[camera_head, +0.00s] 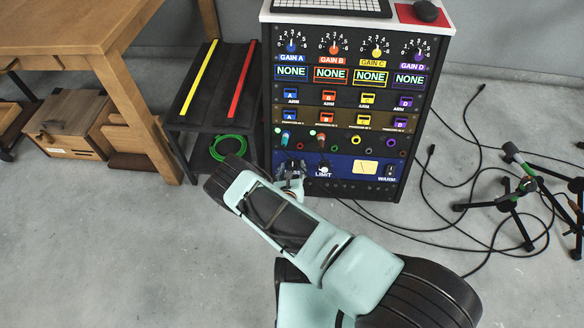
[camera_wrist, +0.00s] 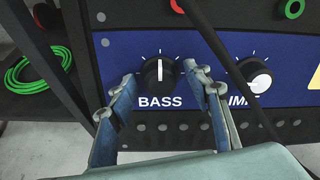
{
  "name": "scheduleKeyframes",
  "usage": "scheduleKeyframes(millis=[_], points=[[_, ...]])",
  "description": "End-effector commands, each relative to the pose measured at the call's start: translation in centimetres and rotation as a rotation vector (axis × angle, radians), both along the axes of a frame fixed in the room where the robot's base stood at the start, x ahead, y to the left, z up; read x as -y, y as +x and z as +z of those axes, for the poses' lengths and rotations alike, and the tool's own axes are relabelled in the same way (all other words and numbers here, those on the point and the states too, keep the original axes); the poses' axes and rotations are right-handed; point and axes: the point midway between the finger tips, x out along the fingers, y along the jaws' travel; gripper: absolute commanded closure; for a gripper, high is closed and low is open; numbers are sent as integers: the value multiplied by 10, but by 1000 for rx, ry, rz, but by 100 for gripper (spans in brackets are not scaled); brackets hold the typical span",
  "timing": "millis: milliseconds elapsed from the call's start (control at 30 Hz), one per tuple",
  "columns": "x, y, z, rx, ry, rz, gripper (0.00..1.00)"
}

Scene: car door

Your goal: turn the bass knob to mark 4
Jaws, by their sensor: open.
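The bass knob (camera_wrist: 159,75) is a round black knob with a white pointer line, on the blue panel (camera_wrist: 125,55) above the word BASS. Its pointer stands straight up, with white tick marks around it; I see no readable numbers. My gripper (camera_wrist: 159,79) is open, with one finger to the left and one to the right of the knob. Gaps show between the fingertips and the knob. In the head view my gripper (camera_head: 291,186) is at the lower left of the rack, where it largely hides the bass knob.
Coiled green cable (camera_head: 228,147) lies on the shelf at left. Black cables (camera_head: 430,225) and stands (camera_head: 505,200) occupy the floor at right.

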Motion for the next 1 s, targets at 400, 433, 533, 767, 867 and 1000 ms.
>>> scheduleKeyframes(millis=[400, 433, 533, 767, 867, 1000], points=[[0, 0, 0, 0, 0, 0, 93], [0, 0, 0, 0, 0, 0, 96], [0, 0, 0, 0, 2, -1, 96], [0, -1, 1, 0, 47, -17, 96], [1, -1, 1, 1, 94, -35, 96], [1, 0, 2, 4, 189, -68, 96]])
